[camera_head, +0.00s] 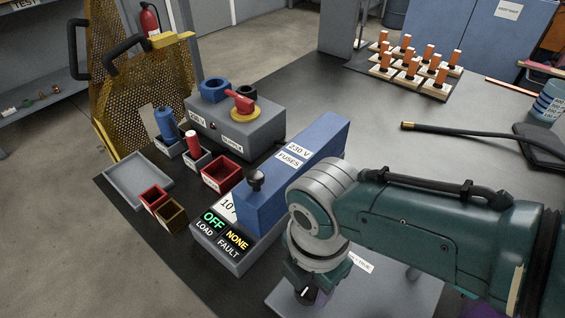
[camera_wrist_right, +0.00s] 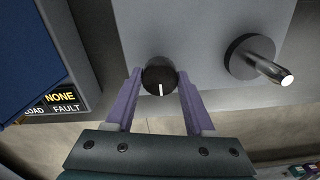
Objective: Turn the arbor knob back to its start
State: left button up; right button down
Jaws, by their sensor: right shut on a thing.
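The arbor knob (camera_wrist_right: 159,74) is a round black knob with a white pointer line, on a grey panel (camera_wrist_right: 195,25). In the right wrist view its line points toward the bottom edge, at my gripper's palm. My right gripper (camera_wrist_right: 160,84) has its purple fingers on either side of the knob and is shut on it. In the head view my right gripper (camera_head: 306,294) is at the bottom centre, over the grey panel (camera_head: 281,301), and my arm hides much of that panel. My left gripper is not in view.
A metal lever on a dark round base (camera_wrist_right: 250,57) stands right of the knob. The blue fuse box (camera_head: 300,165) and a display (camera_head: 222,233) reading OFF and NONE are left of my arm. A grey supply box (camera_head: 236,125) with a red switch stands behind.

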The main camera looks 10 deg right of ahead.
aim_at(309, 286)
jog(key=shift+d, duration=0.1)
jog(key=shift+c, duration=1.3)
grip_release()
notch_tip(309, 286, up, 9)
jog(key=p, duration=0.6)
jog(key=shift+r, duration=0.45)
